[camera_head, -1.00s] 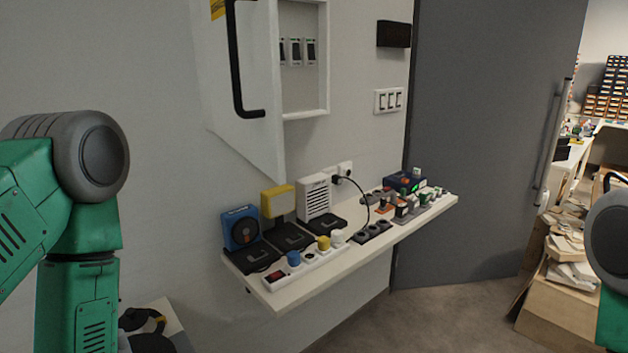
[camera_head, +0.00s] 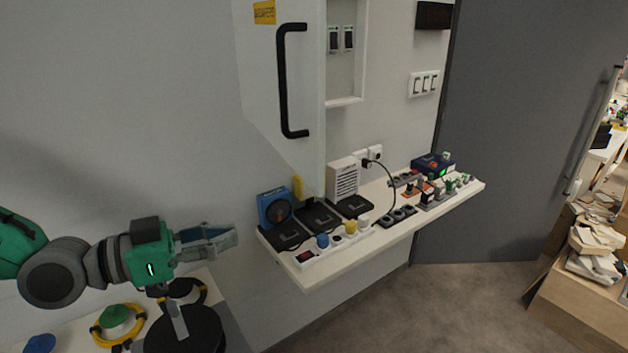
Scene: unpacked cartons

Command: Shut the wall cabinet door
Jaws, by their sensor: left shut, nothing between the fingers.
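The wall cabinet door (camera_head: 265,75) is white, with a black bar handle (camera_head: 291,80) and a yellow label at its top. It stands open, swung out from the white cabinet (camera_head: 345,70), whose inside with small switch modules shows to the right of the door. My left gripper (camera_head: 232,238) is shut and empty, lower left of the door and handle, apart from both and just left of the shelf. My right gripper is out of view.
A white shelf (camera_head: 345,262) below the cabinet carries chargers, sockets and small devices. A lower surface at bottom left holds a green-and-yellow item (camera_head: 116,316) and dark round objects. A grey door (camera_head: 530,130) and wooden boxes (camera_head: 575,290) stand at right.

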